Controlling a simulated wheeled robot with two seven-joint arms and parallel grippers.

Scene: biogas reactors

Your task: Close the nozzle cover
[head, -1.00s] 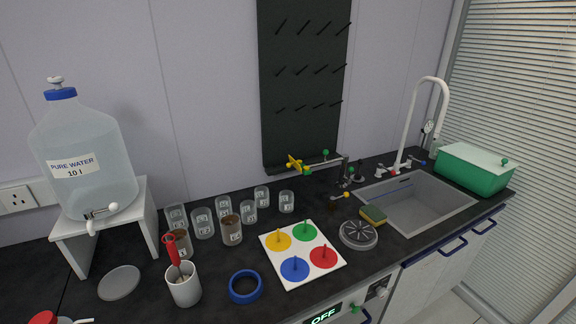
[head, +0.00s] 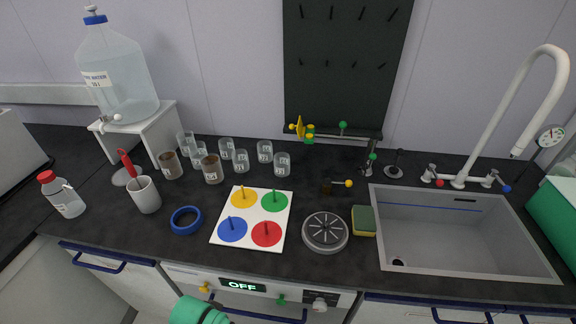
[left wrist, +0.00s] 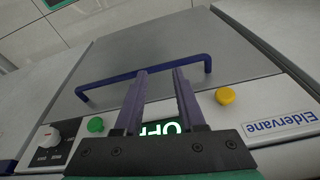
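A small fixture stands at the back of the counter, below the dark peg board. My right gripper is not in view.
On the counter stand several glass jars (head: 240,161), a white board with coloured discs (head: 252,218), a round grey grate (head: 325,232), a sponge (head: 363,221) and a blue ring (head: 186,220). The sink (head: 460,235) is at right. A water bottle (head: 117,75) stands at left.

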